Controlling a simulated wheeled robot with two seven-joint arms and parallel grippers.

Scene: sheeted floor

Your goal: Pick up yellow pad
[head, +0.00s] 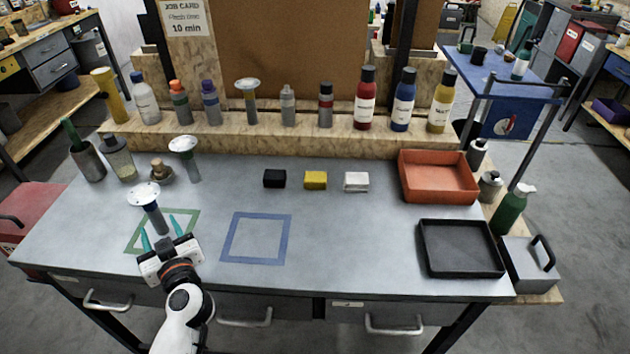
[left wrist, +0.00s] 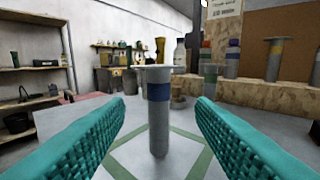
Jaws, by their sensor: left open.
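The yellow pad (head: 316,180) lies on the grey workbench, between a black pad (head: 274,179) on its left and a white pad (head: 356,182) on its right. My left gripper (head: 162,237) is open over the green taped square at the bench's left, well to the left of the yellow pad and nearer the front edge. A grey flat-topped tool with a blue band (head: 148,207) stands just beyond its fingers. In the left wrist view this tool (left wrist: 158,110) shows upright between the two teal fingers, with clear gaps on both sides. My right gripper is not in view.
A blue taped square (head: 256,239) on the bench is empty. An orange tray (head: 438,177) and a black tray (head: 460,249) are at the right. Several bottles line the wooden ledge (head: 300,143) behind. The bench's middle front is clear.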

